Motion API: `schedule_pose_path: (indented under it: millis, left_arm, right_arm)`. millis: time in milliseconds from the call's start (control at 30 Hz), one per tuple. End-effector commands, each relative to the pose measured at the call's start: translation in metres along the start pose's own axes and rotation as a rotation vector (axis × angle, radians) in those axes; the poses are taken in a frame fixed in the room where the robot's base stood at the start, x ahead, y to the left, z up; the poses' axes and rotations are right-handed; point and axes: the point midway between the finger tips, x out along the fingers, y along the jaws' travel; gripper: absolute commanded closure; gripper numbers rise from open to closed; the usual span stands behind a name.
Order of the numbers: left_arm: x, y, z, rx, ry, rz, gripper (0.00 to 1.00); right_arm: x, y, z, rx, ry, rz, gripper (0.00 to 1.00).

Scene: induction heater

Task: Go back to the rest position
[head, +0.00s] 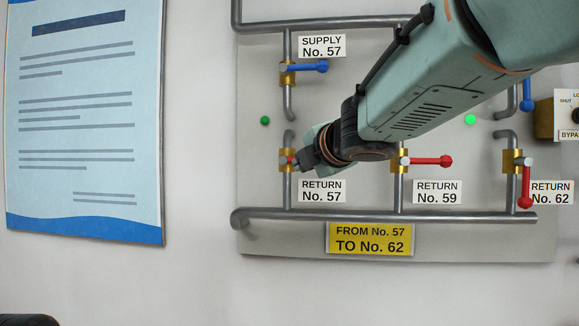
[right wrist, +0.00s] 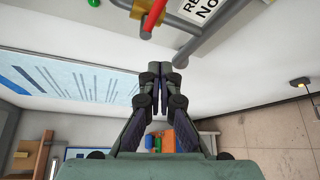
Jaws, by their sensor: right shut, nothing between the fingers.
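My right gripper (head: 297,162) reaches in from the upper right in the head view, in front of the RETURN No. 57 valve (head: 286,167). It covers most of that valve's handle, so the handle's direction is hidden there. In the right wrist view my right gripper (right wrist: 157,68) has its fingers together with nothing between them. A red valve handle (right wrist: 147,22) shows just beyond the fingertips there, apart from them in the picture. My left gripper cannot be made out in either view.
The RETURN No. 59 handle (head: 431,161) points right; the RETURN No. 62 handle (head: 526,188) points down. The blue SUPPLY No. 57 handle (head: 308,67) points right. A lower pipe (head: 390,215) crosses the panel. A poster (head: 85,120) hangs left, with bare wall between.

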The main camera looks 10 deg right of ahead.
Motion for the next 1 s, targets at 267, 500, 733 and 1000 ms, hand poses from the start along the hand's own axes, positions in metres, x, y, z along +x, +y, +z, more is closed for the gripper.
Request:
schedule_pose_path:
  millis: [267, 500, 733, 1000]
  left_arm:
    - [0.000, 0.000, 0.000, 0.000, 0.000, 0.000, 1.00]
    - [0.000, 0.000, 0.000, 0.000, 0.000, 0.000, 1.00]
    - [0.007, 0.000, 0.000, 0.000, 0.000, 0.000, 1.00]
    - [0.042, 0.000, 0.000, 0.000, -0.001, 0.000, 1.00]
  right_arm:
    - [-0.002, -0.001, 0.000, 0.000, 0.000, 0.000, 1.00]
    - [-0.002, 0.000, -0.001, 0.020, 0.005, 0.002, 1.00]
    - [0.003, -0.065, -0.031, 0.545, 0.098, -0.031, 1.00]
    - [0.021, -0.241, -0.074, 1.072, 0.063, -0.212, 1.00]
